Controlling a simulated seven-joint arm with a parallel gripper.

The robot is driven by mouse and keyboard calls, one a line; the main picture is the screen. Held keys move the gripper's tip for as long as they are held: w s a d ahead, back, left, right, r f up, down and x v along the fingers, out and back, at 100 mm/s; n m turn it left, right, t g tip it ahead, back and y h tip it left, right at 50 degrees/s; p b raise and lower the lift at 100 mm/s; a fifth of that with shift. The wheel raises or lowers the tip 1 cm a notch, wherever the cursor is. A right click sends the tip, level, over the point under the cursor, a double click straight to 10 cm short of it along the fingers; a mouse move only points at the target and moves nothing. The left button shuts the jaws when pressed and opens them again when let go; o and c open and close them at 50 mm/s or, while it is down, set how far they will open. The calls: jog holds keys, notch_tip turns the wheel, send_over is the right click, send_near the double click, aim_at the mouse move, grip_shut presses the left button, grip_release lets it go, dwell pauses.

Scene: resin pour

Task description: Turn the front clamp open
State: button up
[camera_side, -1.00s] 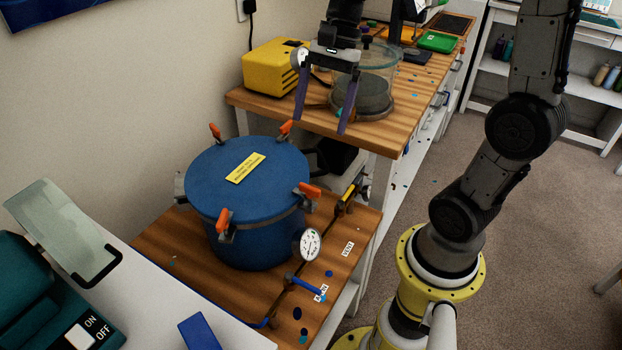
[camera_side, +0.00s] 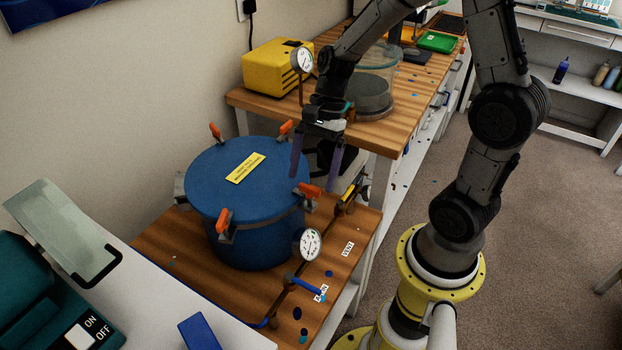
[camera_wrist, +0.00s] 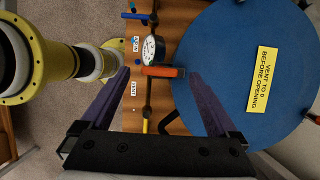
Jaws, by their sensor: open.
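The blue pressure pot (camera_side: 255,240) stands on the wooden bench with its round lid on. Orange-handled clamps sit around its rim. The clamp nearest my arm base (camera_side: 309,190) is beside the gauge, its orange handle pointing outward from the lid. In the wrist view this handle (camera_wrist: 163,72) lies crosswise between my two fingertips, with a gap to the left one. My gripper (camera_side: 312,183) is open, pointing down just over this clamp. Whether a finger touches it I cannot tell. Another clamp (camera_side: 223,219) is on the pot's near side, its handle standing up.
A pressure gauge (camera_side: 308,243) and pipe with a blue-handled valve (camera_side: 303,283) run along the bench beside the pot. A yellow-handled valve (camera_side: 347,197) is close to my right finger. A glass chamber (camera_side: 375,85) and yellow box (camera_side: 272,66) stand on the rear bench.

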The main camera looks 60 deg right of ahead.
jog(key=shift+x, duration=0.95)
jog(key=c, duration=1.4)
